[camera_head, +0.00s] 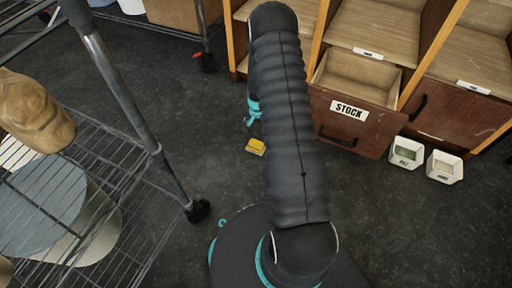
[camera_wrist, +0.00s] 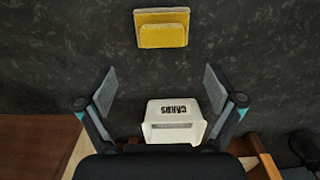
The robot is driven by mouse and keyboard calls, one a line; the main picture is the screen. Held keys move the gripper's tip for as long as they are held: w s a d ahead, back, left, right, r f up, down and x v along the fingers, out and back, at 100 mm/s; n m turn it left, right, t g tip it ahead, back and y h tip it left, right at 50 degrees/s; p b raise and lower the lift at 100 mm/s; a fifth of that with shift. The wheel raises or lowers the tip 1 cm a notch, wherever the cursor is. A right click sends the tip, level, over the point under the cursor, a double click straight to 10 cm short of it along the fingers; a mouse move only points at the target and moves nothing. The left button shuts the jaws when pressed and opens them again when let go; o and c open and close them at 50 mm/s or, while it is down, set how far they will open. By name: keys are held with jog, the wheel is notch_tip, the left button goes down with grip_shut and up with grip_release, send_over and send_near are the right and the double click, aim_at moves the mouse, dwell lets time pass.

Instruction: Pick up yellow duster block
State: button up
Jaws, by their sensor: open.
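The yellow duster block (camera_head: 256,147) lies on the dark floor in the head view, just below my gripper (camera_head: 253,113), which is mostly hidden behind my arm. In the wrist view the yellow duster block (camera_wrist: 162,29) lies flat near the top middle, ahead of and apart from the fingers. My gripper (camera_wrist: 160,92) is open, its two fingers spread left and right, with nothing between the tips but floor and part of a white bin lower down.
A white bin labelled CARDS (camera_wrist: 174,121) stands near my gripper. In the head view, a wooden cabinet with an open STOCK drawer (camera_head: 358,78) and two white bins (camera_head: 406,153) (camera_head: 444,167) stand right. A wire rack (camera_head: 120,150) stands left. Floor around the duster is clear.

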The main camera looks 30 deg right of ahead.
aim_at(256, 142)
jog(key=shift+f, duration=1.6)
jog(key=shift+s+a+f+b, duration=0.1)
jog(key=shift+a+f+b, duration=0.05)
jog(key=shift+f, duration=0.7)
jog(key=shift+a+f+b, duration=0.15)
jog(key=shift+f+b, duration=0.05)
jog(key=shift+f, duration=0.65)
jog(key=shift+s+a+f+b, duration=0.1)
jog(key=shift+a+f+b, duration=0.05)
jog(key=shift+f, duration=0.7)
jog(key=c, duration=1.4)
jog(key=shift+o, duration=0.2)
notch_tip(256, 142, up, 10)
jog(key=shift+r+p, duration=0.1)
jog(key=shift+p, duration=0.6)
